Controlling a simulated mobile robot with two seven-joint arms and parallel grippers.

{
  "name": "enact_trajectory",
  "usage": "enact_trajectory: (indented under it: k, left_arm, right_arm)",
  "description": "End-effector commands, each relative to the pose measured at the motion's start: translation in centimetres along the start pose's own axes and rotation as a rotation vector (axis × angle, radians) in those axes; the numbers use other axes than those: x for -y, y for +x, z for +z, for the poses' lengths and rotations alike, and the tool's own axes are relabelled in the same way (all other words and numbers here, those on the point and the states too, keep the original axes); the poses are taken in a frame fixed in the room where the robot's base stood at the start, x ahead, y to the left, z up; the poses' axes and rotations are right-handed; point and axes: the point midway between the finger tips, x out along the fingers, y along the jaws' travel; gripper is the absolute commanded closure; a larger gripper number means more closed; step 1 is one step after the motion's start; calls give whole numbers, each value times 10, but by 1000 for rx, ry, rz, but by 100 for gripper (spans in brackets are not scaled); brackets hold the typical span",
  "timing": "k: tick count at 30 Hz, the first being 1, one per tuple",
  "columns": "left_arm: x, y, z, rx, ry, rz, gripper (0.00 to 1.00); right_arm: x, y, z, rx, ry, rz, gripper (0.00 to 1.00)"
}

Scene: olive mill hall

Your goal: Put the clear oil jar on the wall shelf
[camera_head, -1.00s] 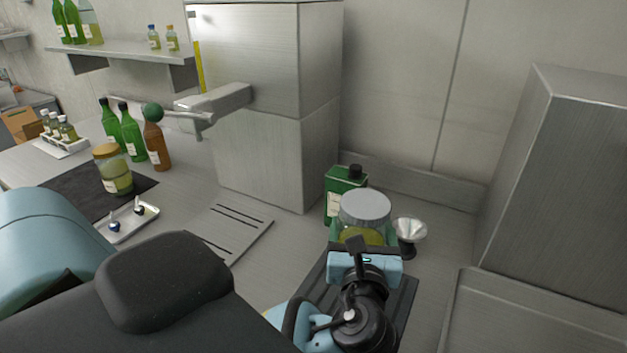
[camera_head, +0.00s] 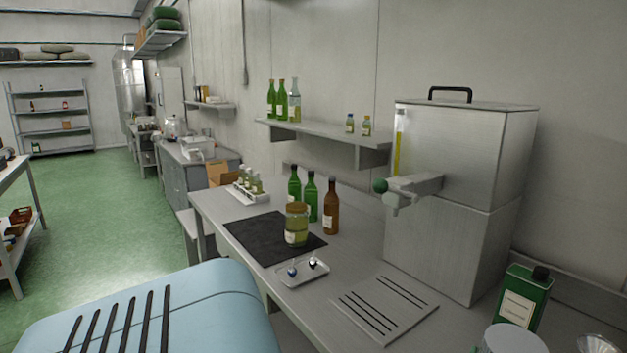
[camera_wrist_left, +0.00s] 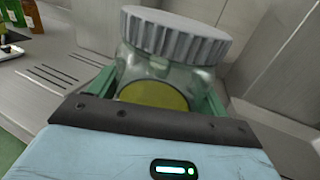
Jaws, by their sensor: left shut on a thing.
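A clear glass jar with a ribbed grey lid and yellow-green oil (camera_wrist_left: 155,75) is in my left gripper (camera_wrist_left: 158,98), whose green fingers are shut on its two sides. Its lid (camera_head: 513,339) shows at the bottom edge of the head view; the gripper is out of that view. Whether the jar's base touches anything is hidden. The wall shelf (camera_head: 318,134) is left of the steel tank, above the counter. It bears three tall bottles (camera_head: 282,100) at its left and two small bottles (camera_head: 358,125) at its right. My right gripper is not in view.
The steel tank (camera_head: 455,150) with its protruding tap (camera_head: 413,186) stands right of the shelf. Below are green and brown bottles (camera_head: 331,208), a gold-lidded jar (camera_head: 296,225) on a dark mat (camera_head: 254,235), and a small tray (camera_head: 303,273). A green can (camera_head: 522,297) stands near the held jar.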

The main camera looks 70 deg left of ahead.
Motion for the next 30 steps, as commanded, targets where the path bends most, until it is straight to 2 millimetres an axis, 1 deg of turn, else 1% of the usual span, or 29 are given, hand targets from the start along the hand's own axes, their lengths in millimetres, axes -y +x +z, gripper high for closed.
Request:
enact_trajectory:
  k: [1,7,11,15,21,30]
  left_arm:
    - [-1,-7,-9,-3,8,-54,72]
    - [3,-25,-35,-2,8,-257,72]
    - [5,-35,-49,-2,7,-367,72]
    - [8,-44,-61,-2,4,-461,72]
    - [10,-54,-75,-2,3,-570,72]
    - [12,-54,-74,-3,-6,-568,72]
  right_arm:
    - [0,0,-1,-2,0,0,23]
    - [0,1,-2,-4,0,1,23]
    - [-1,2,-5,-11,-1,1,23]
    - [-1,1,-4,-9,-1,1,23]
    - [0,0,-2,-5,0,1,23]
    - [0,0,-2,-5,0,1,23]
